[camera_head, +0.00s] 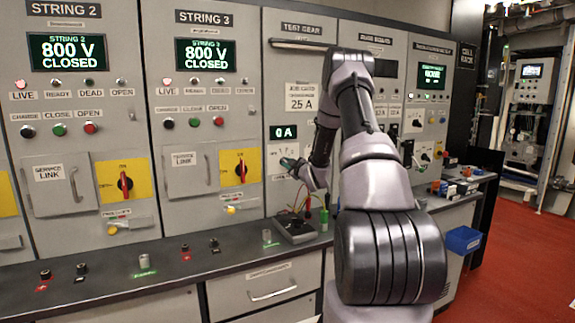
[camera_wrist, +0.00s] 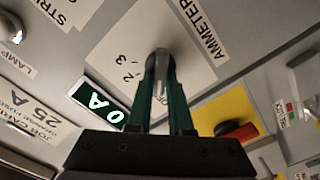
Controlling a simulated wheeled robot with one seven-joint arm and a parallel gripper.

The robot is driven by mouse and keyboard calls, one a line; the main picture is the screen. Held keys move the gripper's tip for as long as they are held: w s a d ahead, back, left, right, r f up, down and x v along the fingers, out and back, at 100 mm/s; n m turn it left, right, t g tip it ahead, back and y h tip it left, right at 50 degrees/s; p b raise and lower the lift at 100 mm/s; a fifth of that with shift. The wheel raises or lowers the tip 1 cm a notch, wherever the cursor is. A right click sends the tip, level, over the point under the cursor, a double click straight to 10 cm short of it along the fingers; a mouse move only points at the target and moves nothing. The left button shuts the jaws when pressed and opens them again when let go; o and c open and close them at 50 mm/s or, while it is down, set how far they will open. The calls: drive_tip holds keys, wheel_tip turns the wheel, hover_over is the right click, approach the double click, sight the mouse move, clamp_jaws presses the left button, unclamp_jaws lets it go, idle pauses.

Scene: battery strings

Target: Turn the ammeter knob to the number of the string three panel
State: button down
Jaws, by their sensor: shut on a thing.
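The ammeter knob (camera_wrist: 159,86) is a grey bar on a pale plate lettered AMMETER (camera_wrist: 208,35). My gripper (camera_wrist: 160,82) is shut on the knob, one green finger on each side. Which number the knob points to I cannot tell. In the head view my gripper (camera_head: 297,168) is at the test gear panel and hides the knob. The ammeter display (camera_head: 283,132) reads 0 A. The string 3 panel (camera_head: 205,20) shows 800 V CLOSED.
A job card (camera_head: 302,97) reading 25 A is above the display. A yellow plate with a red handle (camera_head: 240,170) is on the string 3 panel. A dark box with wires (camera_head: 296,228) stands on the bench below my gripper. Red floor is open at right.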

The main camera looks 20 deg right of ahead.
drive_tip(key=m, duration=0.4)
drive_tip(key=shift+d+m, duration=0.2)
drive_tip(key=shift+m, duration=0.1)
drive_tip(key=shift+d+m, duration=0.15)
drive_tip(key=shift+m, duration=3.2)
drive_tip(key=shift+d+m, duration=0.1)
drive_tip(key=shift+m, duration=3.25)
drive_tip(key=shift+f, duration=0.1)
drive_tip(key=c, duration=0.8)
unclamp_jaws()
